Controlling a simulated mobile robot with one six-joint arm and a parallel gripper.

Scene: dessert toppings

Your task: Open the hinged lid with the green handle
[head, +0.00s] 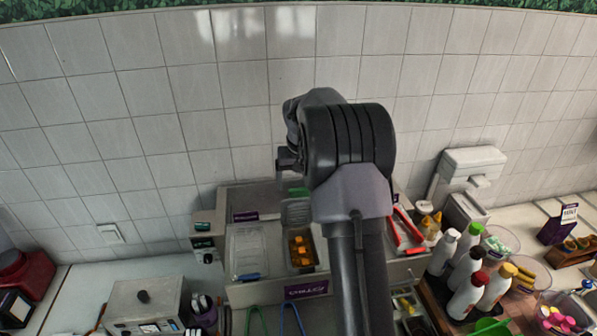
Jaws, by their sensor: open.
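The clear lid (296,213) with the green handle (298,191) appears swung up at the back of a compartment. Its green handle is at the top, and part of the lid's right side is close to my arm in the picture. Below it the compartment is uncovered, and orange pieces (299,250) show in it. My gripper (285,163) is above the handle and slightly left of it, partly hidden behind my wrist. It is open and seems empty, apart from the handle.
A clear lid with a blue handle (248,277) lies flat to the left. Red handles (407,236) show right of my arm. Several bottles (467,295) stand at the right. A metal box (143,303) is at the lower left. The tiled wall (150,110) rises behind.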

